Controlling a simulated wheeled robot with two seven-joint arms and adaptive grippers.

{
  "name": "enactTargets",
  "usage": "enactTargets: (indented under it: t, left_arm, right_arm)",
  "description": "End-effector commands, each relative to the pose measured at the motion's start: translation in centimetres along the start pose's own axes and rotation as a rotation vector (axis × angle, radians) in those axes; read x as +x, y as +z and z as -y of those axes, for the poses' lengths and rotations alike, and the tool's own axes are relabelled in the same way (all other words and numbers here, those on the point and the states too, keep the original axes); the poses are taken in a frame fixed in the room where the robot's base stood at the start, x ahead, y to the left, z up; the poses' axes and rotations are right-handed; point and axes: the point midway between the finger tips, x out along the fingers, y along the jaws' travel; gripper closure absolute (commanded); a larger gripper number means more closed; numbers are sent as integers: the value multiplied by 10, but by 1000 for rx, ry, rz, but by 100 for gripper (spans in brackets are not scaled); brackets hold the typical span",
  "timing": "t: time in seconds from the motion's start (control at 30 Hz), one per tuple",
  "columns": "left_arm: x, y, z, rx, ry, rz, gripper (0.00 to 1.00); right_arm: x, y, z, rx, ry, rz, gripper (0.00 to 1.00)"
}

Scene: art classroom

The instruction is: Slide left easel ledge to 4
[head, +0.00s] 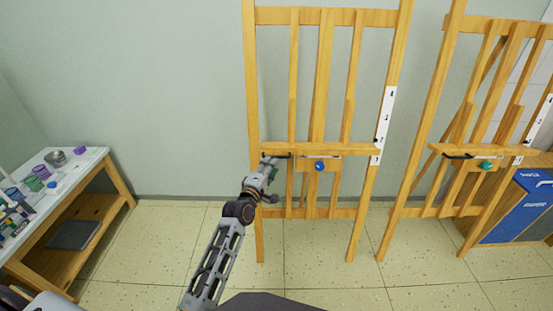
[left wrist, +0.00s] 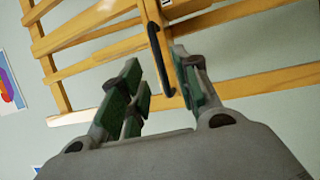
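The left easel (head: 398,52) is wooden and stands against the wall. Its ledge (head: 345,150) is a crossbar low on the frame, level with the lower part of the white number scale (head: 385,120) on the right post; the digits are too small to read. A blue knob (head: 320,166) sits below the ledge's middle. A black handle (head: 284,156) is on the ledge's left part. My left gripper (head: 268,168) is at this handle. In the left wrist view, the black handle (left wrist: 158,55) runs between the open, green-padded fingers (left wrist: 160,85), with gaps beside it. My right gripper is out of view.
A second easel (head: 420,130) with a green knob (head: 486,166) stands to the right, before a blue-fronted cabinet (head: 520,208). A paint table (head: 85,165) with cups stands at the left. The tiled floor (head: 170,235) between is clear.

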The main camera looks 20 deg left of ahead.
Motion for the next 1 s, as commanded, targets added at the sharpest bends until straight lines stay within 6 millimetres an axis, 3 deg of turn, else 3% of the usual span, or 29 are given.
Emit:
enactTargets:
  t: [0.6, 1.0]
  left_arm:
    - [49, 0, -1, 0, 1, 0, 68]
    - [64, 0, 0, 1, 0, 0, 68]
  right_arm:
    - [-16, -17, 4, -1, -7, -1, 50]
    - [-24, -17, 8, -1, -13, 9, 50]
